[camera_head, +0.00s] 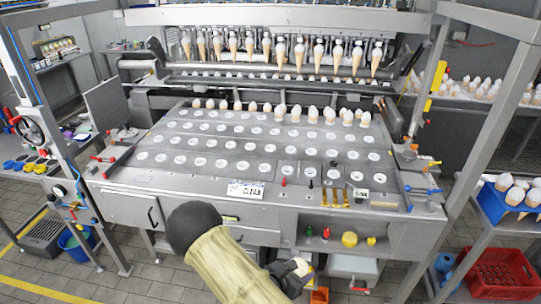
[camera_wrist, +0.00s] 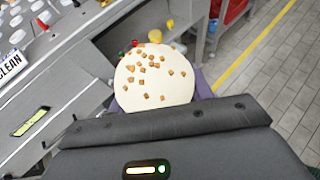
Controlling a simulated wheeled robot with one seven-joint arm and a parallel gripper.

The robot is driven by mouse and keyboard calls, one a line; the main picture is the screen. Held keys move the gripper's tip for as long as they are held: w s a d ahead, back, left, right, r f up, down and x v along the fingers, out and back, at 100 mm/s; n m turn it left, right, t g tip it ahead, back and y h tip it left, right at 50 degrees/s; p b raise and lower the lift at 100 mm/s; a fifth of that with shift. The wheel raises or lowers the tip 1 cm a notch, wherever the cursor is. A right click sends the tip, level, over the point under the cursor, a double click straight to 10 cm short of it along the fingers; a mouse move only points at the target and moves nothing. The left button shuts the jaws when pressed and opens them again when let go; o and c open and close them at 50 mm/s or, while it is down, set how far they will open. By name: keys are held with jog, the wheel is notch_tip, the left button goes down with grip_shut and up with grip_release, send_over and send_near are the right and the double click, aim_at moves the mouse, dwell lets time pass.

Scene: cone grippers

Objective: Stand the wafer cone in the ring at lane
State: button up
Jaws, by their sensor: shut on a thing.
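The wafer cone shows in the wrist view as a round cream top (camera_wrist: 155,85) dotted with small brown bits; its wafer part is hidden below. My gripper (camera_head: 294,274) is shut on it, with purple finger edges showing beside the top in the wrist view. In the head view my gripper hangs low before the machine's front, partly hidden by my arm, and a pale bit of the cone's top (camera_head: 303,266) shows there. The rings (camera_head: 242,165) are white-rimmed rounds in several rows on the sloping grey deck, up and beyond my gripper. I cannot tell which lane is meant.
White-topped cones (camera_head: 312,115) stand along the deck's far row. More cones (camera_head: 248,50) hang in a row behind. A "CLEAN" sign (camera_head: 245,189), red and black knobs and brass pieces line the deck's front edge. A red crate (camera_head: 495,275) stands at right.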

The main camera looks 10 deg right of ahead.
dwell(0.6)
jog(key=shift+w+d+f+n+t+y, duration=0.4)
jog(key=shift+d+f+n+t, duration=0.1)
jog(key=shift+d+n, duration=0.15)
notch_tip(320, 180, down, 10)
jog(key=s+a+n+t+y, duration=0.1)
jog(key=n+t+y, duration=0.3)
jog(key=n+y, duration=0.5)
jog(key=shift+a+f, duration=0.15)
jog(key=shift+f, duration=0.05)
jog(key=shift+a, duration=0.15)
